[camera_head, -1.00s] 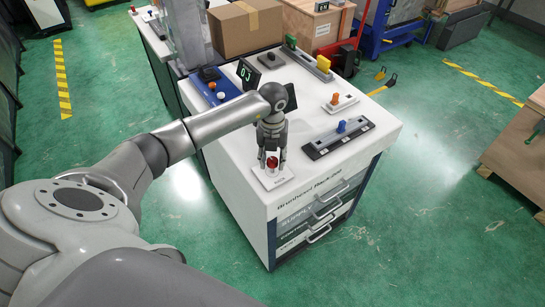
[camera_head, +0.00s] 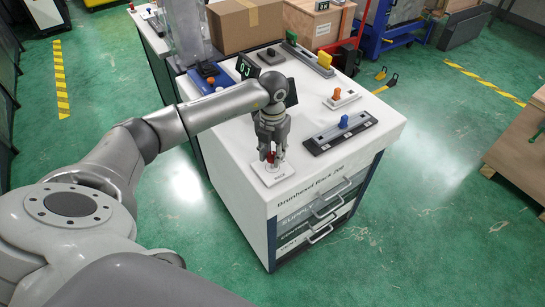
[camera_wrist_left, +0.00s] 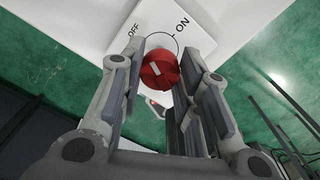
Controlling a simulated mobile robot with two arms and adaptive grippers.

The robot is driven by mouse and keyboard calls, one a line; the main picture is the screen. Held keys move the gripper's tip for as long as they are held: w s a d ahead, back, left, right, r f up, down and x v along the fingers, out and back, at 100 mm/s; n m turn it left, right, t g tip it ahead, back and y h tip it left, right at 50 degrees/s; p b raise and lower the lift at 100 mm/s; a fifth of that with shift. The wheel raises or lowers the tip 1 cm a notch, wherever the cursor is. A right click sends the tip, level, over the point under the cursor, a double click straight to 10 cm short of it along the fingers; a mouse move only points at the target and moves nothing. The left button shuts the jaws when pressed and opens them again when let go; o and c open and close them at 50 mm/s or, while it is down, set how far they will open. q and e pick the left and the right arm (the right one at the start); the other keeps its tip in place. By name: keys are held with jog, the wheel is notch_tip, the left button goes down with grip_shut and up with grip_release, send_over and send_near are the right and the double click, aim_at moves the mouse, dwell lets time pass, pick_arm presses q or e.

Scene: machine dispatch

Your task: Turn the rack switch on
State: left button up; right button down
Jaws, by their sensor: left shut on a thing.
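The rack switch is a red round knob (camera_head: 271,157) on a white square plate (camera_head: 272,174) near the front corner of the white cabinet top. In the left wrist view the red knob (camera_wrist_left: 159,69) has a short white mark, and its plate (camera_wrist_left: 204,42) carries the words OFF and ON along a dark arc. My left gripper (camera_head: 270,152) points down over the plate, with its fingers on either side of the knob, shut on it. The fingers partly hide the knob in the head view. My right gripper is not in view.
The cabinet top (camera_head: 308,150) also holds a slider with a blue knob (camera_head: 343,122), a small orange switch (camera_head: 336,95), a yellow-handled slider (camera_head: 324,61) and a small display (camera_head: 247,68). A cardboard box (camera_head: 245,27) stands behind.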

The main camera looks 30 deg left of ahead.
pick_arm(q)
jog(key=m+b, duration=0.3)
jog(key=shift+f+m, duration=0.15)
jog(key=shift+m, duration=0.25)
jog(key=m+b, duration=0.2)
jog(key=m, duration=0.1)
jog(key=shift+m+b, duration=0.3)
jog(key=m+b, duration=0.2)
jog(key=m, duration=0.1)
jog(key=shift+r+m+b, duration=0.2)
jog(key=shift+m+b, duration=0.45)
jog(key=shift+m, duration=0.65)
jog(key=o, duration=1)
jog(key=shift+o, duration=0.2)
